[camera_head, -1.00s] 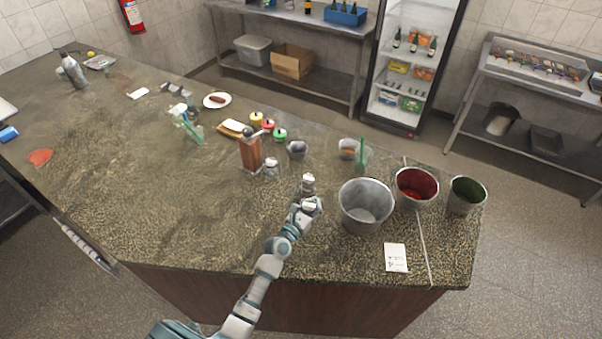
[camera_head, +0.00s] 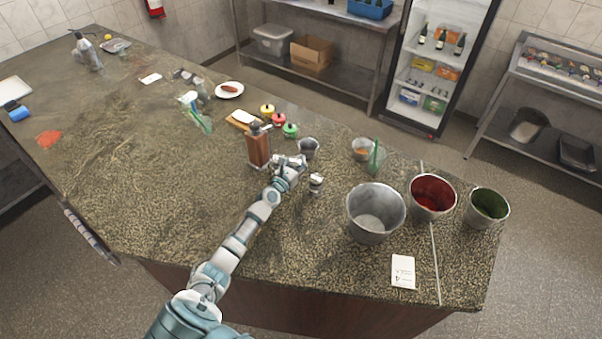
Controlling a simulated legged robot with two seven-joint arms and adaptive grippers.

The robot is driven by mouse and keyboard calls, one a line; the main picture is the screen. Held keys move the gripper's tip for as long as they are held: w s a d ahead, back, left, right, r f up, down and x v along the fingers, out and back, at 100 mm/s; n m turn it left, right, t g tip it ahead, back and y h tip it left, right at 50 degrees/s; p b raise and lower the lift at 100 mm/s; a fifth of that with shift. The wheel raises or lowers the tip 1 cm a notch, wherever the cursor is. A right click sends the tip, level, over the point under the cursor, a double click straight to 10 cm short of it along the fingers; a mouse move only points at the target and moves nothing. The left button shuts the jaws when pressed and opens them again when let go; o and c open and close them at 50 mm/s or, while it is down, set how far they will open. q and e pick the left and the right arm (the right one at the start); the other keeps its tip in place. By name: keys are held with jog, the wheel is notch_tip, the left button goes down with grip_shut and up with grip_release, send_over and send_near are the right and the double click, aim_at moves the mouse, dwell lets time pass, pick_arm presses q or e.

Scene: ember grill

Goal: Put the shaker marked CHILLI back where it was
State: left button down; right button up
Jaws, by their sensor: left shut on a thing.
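The markings on both shakers are too small to read, so I cannot tell which one says CHILLI. My right gripper is not in view.
A small metal cup (camera_head: 308,147) stands just behind the gripper. A large metal bucket (camera_head: 375,212), a red-lined one (camera_head: 432,197) and a green-lined one (camera_head: 487,208) stand to the right. A white card (camera_head: 403,271) lies near the front edge. The counter's left middle is clear.

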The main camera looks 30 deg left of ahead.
pick_arm(q)
jog(key=shift+w+f, duration=0.1)
jog(key=shift+f, duration=0.2)
notch_tip(320, 180, down, 3)
jog(key=b, duration=0.3)
jog(key=shift+d+f+b, duration=0.15)
jog(key=shift+f+b, duration=0.05)
jog(key=shift+b, duration=0.1)
jog(key=shift+r, duration=0.2)
jog(key=c, duration=0.6)
grip_release()
jog(key=shift+f, duration=0.15)
jog(key=shift+p, duration=0.3)
jog(key=s+p, duration=0.2)
jog(key=s, duration=1)
